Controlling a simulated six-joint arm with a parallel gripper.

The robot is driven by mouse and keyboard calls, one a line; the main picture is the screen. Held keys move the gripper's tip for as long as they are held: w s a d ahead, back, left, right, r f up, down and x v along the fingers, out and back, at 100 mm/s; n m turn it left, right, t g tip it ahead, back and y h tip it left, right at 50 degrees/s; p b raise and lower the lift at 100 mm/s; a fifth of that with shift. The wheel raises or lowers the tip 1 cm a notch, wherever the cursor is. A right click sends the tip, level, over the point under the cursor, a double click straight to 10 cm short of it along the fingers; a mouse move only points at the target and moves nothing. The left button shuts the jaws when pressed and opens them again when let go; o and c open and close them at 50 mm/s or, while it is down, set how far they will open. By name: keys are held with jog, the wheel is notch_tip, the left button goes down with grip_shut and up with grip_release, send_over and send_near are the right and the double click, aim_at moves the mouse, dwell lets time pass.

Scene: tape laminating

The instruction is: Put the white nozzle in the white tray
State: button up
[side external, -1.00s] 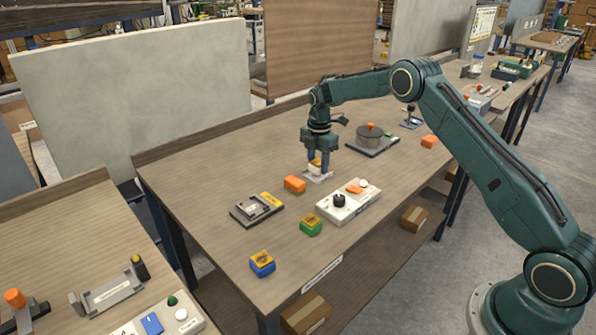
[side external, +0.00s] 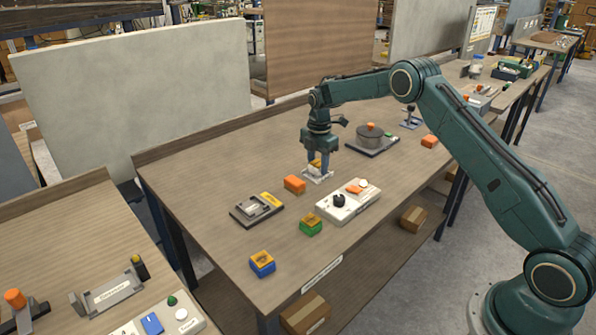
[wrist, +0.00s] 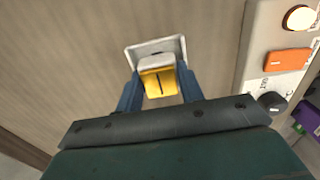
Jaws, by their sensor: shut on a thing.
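The white nozzle (wrist: 155,63), a small white block with a yellow top, is between the two fingers of my gripper (wrist: 159,76) in the wrist view. My gripper is shut on it. In the side view my gripper (side external: 318,168) points straight down, with the yellow top of the nozzle (side external: 315,163) showing between its fingers. The small square white tray (side external: 326,178) lies on the table right under the nozzle. Its rim shows around the nozzle in the wrist view (wrist: 134,52). The nozzle is within the tray's outline; whether it touches the tray floor I cannot tell.
An orange block (side external: 294,184) lies just left of the tray. A white control box (side external: 348,203) with a black knob is in front. A grey device (side external: 257,208), a green block (side external: 311,224) and a blue block (side external: 262,263) are nearer. A round grey device (side external: 370,138) stands behind right.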

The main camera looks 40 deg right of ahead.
jog(key=o, duration=1.1)
jog(key=shift+r, duration=0.7)
notch_tip(320, 180, up, 8)
jog(key=shift+f, duration=0.15)
jog(key=a+r, duration=0.3)
jog(key=a, duration=0.5)
jog(key=a+r, duration=0.4)
jog(key=a, duration=0.3)
jog(key=a+r, duration=0.4)
jog(key=a, duration=0.4)
jog(key=shift+s+a, duration=0.1)
jog(key=shift+a, duration=0.25)
jog(key=shift+r, duration=0.1)
